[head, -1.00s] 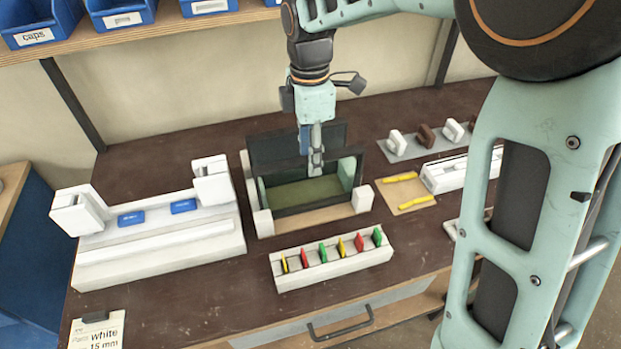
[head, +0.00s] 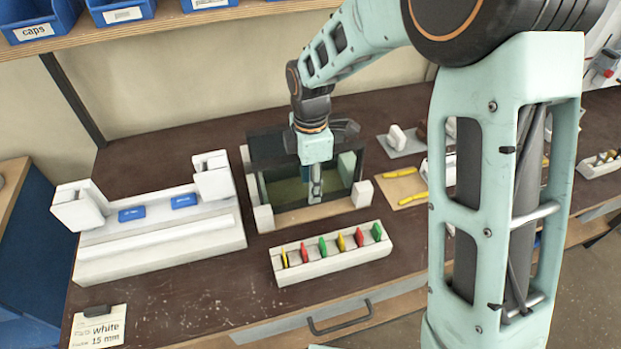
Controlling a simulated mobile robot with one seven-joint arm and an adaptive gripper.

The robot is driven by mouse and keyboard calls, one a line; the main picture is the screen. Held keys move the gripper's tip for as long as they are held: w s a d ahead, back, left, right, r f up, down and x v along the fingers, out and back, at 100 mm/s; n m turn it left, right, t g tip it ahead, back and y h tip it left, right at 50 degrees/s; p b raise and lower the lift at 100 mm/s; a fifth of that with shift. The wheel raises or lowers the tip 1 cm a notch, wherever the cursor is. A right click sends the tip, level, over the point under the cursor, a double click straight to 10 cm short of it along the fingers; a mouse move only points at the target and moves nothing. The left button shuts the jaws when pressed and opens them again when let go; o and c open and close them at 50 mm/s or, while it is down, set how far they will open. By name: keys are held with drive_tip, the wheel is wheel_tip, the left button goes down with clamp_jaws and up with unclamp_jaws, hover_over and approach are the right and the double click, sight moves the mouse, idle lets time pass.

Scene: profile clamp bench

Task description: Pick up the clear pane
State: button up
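A white-ended rack (head: 264,219) stands in the middle of the bench, with dark upright panels and a green floor inside. The front opening is dark-edged, and the green shows through it; this may be the clear pane (head: 283,191), but I cannot tell its outline surely. My gripper (head: 315,197) points down at the front of the rack, right of its middle. Its fingers are seen edge-on and overlap, so their gap is hidden. I cannot tell whether they touch the pane. My wrist hides part of the rear dark panel (head: 266,148).
A white clamp fixture (head: 160,249) with two blue pads stands left. A white block (head: 335,265) with several coloured clips lies in front. A tan board (head: 402,188) with yellow strips and a grey plate (head: 398,146) lie right. My arm hides more bench there.

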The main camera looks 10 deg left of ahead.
drive_tip(key=shift+r, duration=0.1)
clamp_jaws()
